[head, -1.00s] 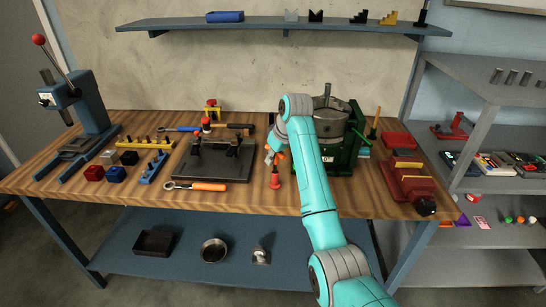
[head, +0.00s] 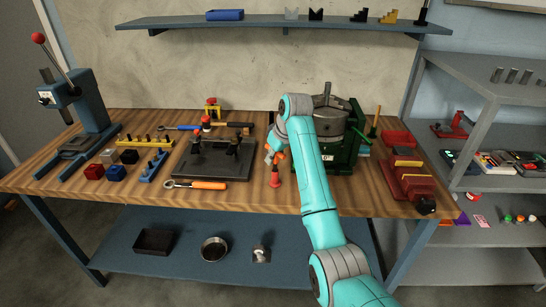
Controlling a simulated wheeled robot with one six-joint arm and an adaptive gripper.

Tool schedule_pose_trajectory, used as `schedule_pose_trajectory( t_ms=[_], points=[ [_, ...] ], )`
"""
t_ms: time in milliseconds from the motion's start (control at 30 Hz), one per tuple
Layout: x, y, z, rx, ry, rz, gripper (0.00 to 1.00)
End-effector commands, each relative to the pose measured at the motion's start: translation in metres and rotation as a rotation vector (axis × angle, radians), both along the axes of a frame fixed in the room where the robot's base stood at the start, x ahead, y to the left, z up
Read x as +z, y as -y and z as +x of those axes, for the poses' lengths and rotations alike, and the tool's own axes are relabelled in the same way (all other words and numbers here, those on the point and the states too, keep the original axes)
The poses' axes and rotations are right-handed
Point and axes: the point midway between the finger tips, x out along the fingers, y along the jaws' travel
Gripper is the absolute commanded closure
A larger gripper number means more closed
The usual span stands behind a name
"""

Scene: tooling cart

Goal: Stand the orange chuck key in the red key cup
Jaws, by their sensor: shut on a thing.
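My gripper (head: 271,154) is above the front middle of the workbench, its fingers pointing down. It is shut on the orange chuck key (head: 280,156), which shows as a small orange patch beside the fingers. The red key cup (head: 275,180) stands upright on the wooden top directly below the gripper. The key's lower end is too small and too close to the cup to tell whether it is inside the cup or just above it.
An orange-handled ratchet (head: 205,185) lies left of the cup, in front of a dark fixture plate (head: 212,162). A green machine (head: 340,145) stands behind my arm. A red vise (head: 408,182) is at the right. The bench's front edge is close to the cup.

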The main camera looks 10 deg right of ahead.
Motion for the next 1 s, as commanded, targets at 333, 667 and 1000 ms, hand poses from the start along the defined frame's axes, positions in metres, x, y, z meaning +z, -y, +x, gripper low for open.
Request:
schedule_pose_trajectory(
  t_ms=[333, 667, 1000],
  points=[
    [0.0002, 0.0, 0.0, 0.0, 0.0, 0.0, 0.77],
    [-0.0001, 0.0, 0.0, 0.0, 0.0, 0.0, 0.5],
    [0.0, 0.0, -0.0001, 0.0, 0.0, 0.0, 0.34]
  ],
)
